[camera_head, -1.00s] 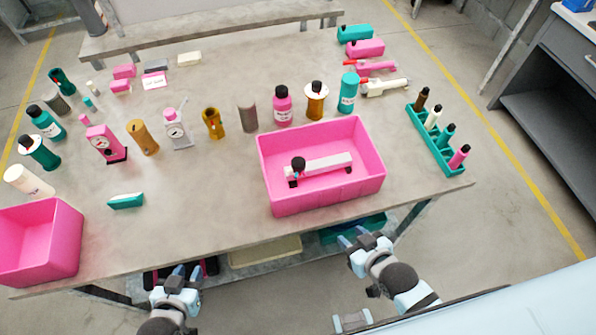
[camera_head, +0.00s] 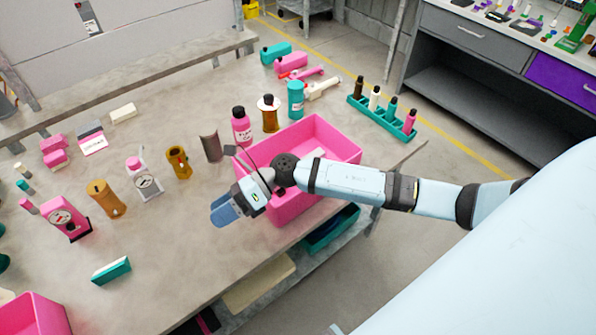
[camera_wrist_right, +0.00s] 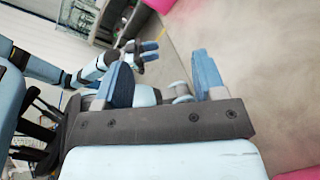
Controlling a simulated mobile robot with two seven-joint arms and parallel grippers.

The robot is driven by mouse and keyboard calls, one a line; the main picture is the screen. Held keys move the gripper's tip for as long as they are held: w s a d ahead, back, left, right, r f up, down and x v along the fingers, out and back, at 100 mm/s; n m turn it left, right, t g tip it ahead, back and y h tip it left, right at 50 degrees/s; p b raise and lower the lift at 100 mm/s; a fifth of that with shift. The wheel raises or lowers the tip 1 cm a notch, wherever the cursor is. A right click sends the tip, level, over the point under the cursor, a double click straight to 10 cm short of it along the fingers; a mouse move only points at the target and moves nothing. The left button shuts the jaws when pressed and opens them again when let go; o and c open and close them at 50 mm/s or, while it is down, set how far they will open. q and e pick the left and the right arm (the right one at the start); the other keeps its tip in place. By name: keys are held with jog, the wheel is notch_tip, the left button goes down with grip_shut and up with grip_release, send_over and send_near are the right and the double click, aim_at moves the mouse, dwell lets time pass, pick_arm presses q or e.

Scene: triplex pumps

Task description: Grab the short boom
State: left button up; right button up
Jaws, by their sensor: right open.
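Nothing is labelled as the short boom, so I cannot tell for sure which part it is. A pink arm-like part (camera_head: 306,73) with a red tip and a cream one (camera_head: 322,87) lie at the back right of the table. My right gripper (camera_head: 222,210) is open and empty over the front of the table, left of the pink bin (camera_head: 338,134). Its open fingers also show in the right wrist view (camera_wrist_right: 162,78). My right arm hides most of the pale bar (camera_head: 318,153) in the bin. My left gripper (camera_wrist_right: 146,50) shows small in the wrist view, fingers apart.
Bottles (camera_head: 242,127), gauges and cylinders stand in a row across the table. A teal rack (camera_head: 385,117) with upright parts is at the right edge. A teal block (camera_head: 111,271) lies front left, by another pink bin (camera_head: 38,312). Table front middle is clear.

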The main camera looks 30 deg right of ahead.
jog(key=w+d+f+n+h+b, duration=0.1)
jog(key=w+d+n+h, duration=0.3)
jog(key=d, duration=0.5)
jog(key=w+d+n+h+b, duration=0.1)
jog(key=w+d+n+h, duration=0.2)
jog(key=d+h, duration=0.4)
jog(key=w+d+f+n+h, duration=0.1)
jog(key=w+d+n+h, duration=0.3)
jog(key=d, duration=0.6)
jog(key=shift+m+g+h, duration=0.3)
jog(key=shift+m+g, duration=0.1)
jog(key=shift+m, duration=0.2)
notch_tip(320, 180, down, 7)
jog(key=shift+w+d+f, duration=0.1)
jog(key=shift+f, duration=0.1)
jog(key=shift+d+f+p, duration=0.15)
jog(key=shift+f+p, duration=0.3)
jog(key=shift+f, duration=1.1)
jog(key=shift+d+f+p, duration=0.15)
jog(key=shift+f+p, duration=0.25)
jog(key=shift+f, duration=1.1)
jog(key=shift+c, duration=0.2)
jog(key=c, duration=1.1)
jog(key=shift+w, duration=0.1)
jog(key=shift+c, duration=0.2)
jog(key=shift+r, duration=0.2)
